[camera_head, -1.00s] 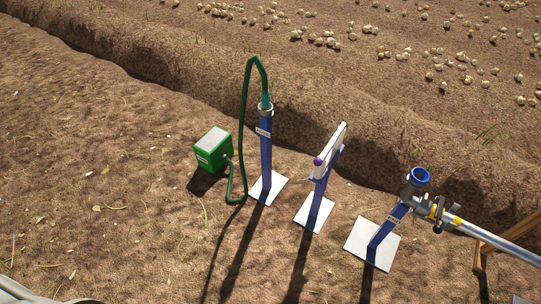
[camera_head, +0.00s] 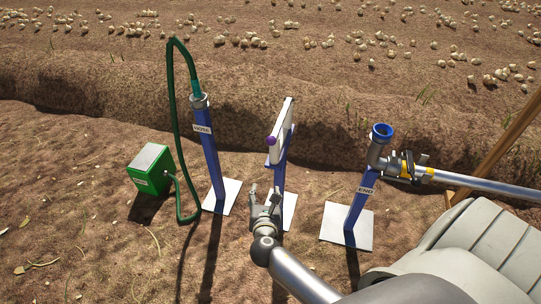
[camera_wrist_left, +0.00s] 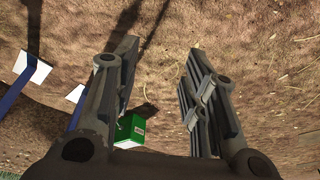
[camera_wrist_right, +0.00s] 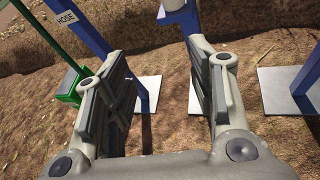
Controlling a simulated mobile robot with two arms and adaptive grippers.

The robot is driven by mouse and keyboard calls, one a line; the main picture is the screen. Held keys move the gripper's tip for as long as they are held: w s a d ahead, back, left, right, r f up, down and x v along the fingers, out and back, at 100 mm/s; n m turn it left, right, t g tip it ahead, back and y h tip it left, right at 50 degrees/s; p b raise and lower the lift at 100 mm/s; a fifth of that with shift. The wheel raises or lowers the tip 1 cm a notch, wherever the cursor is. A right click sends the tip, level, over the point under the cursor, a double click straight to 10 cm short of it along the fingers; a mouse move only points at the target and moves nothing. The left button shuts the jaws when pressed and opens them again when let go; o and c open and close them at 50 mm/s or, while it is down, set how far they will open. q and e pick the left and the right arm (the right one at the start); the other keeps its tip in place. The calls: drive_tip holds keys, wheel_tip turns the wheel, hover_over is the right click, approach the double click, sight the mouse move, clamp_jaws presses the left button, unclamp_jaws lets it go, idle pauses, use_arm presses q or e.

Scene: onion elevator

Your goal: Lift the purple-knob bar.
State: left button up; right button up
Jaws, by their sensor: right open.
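The white bar (camera_head: 285,118) with its purple knob (camera_head: 271,141) rests on top of the middle blue post (camera_head: 278,180), knob end toward me. My right gripper (camera_head: 264,192) is open and empty, below the knob and in front of that post in the head view. In the right wrist view, my right gripper (camera_wrist_right: 158,52) has its fingers apart; a pale end at the top edge may be the bar, but its knob does not show clearly. My left gripper (camera_wrist_left: 158,55) shows only in the left wrist view, its fingers apart with bare ground beyond.
A hose post (camera_head: 209,150) with a green hose (camera_head: 170,90) and green box (camera_head: 151,169) stands left. The END post (camera_head: 362,195) with a blue-rimmed pipe elbow (camera_head: 381,133) and a long metal pipe (camera_head: 480,188) stands right. A soil bank (camera_head: 330,120) rises behind.

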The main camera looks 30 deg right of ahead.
sight(271, 144)
wheel_tip(271, 144, up, 11)
drive_tip(key=w+d+n+t+h+b, duration=0.2)
drive_tip(key=d+n+h+b, duration=0.1)
drive_tip(key=h, duration=0.1)
drive_tip(key=b+x, duration=0.1)
drive_tip(key=x, duration=0.8)
drive_tip(key=shift+w+a+f, duration=0.1)
drive_tip(key=shift+w+a, duration=0.05)
drive_tip(key=shift+w+d, duration=0.3)
drive_tip(key=shift+w, duration=0.05)
use_arm(q)
drive_tip(key=v, duration=0.8)
drive_tip(key=shift+w+r+t, duration=0.3)
drive_tip(key=shift+a, duration=0.15)
use_arm(e)
clamp_jaws()
